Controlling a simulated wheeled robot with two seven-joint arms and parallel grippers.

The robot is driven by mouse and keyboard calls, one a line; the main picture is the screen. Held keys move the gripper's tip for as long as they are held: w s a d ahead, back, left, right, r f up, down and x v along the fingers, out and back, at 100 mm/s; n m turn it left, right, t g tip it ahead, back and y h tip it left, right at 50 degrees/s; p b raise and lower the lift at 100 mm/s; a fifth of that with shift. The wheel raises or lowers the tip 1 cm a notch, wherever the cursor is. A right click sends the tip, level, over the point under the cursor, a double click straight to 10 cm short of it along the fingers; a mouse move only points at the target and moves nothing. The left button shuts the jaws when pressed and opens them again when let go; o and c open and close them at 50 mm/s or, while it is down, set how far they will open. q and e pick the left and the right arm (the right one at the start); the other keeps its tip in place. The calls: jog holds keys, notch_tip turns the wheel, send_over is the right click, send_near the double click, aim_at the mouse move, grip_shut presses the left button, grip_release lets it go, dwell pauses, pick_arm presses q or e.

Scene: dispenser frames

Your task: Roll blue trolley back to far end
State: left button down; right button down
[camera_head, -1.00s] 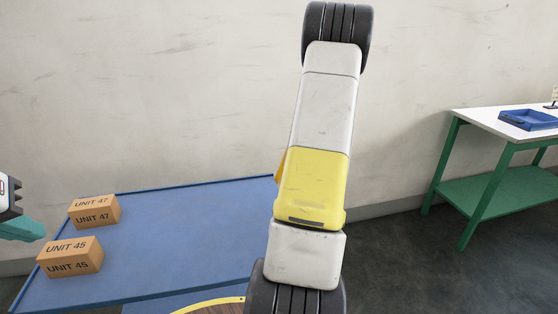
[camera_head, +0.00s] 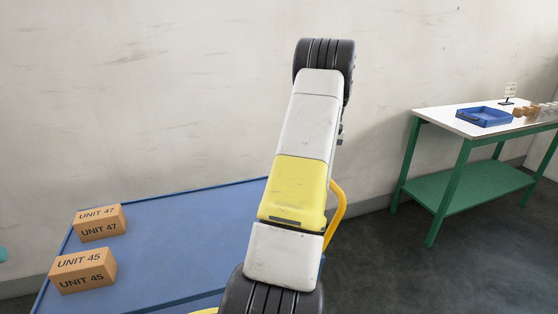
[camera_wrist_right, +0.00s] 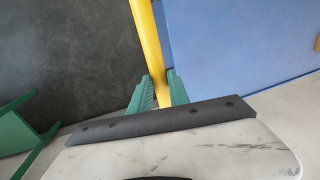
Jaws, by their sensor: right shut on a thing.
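The blue trolley (camera_head: 190,235) stands along the pale wall at the left, its flat blue deck facing up. Its yellow handle bar (camera_head: 338,205) shows to the right of my right arm. The wrist view also shows the handle (camera_wrist_right: 150,45) beside the blue deck (camera_wrist_right: 230,45). My right gripper (camera_wrist_right: 159,90) has its green fingers on either side of the yellow bar and is shut on it; in the head view my arm hides it. Only a teal sliver of my left gripper (camera_head: 2,254) shows at the left edge.
Two cardboard boxes, UNIT 47 (camera_head: 100,223) and UNIT 45 (camera_head: 82,271), sit on the deck's left part. A green-legged workbench (camera_head: 440,115) with a blue tray (camera_head: 484,116) stands at the right. Dark floor (camera_head: 380,265) is clear between trolley and workbench.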

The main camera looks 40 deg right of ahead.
jog(key=shift+s+d, duration=0.15)
jog(key=shift+d, duration=0.15)
jog(key=c, duration=1.3)
grip_release()
jog(key=shift+d, duration=0.1)
jog(key=shift+o, duration=0.2)
jog(key=shift+r, duration=0.35)
jog(key=v, duration=0.7)
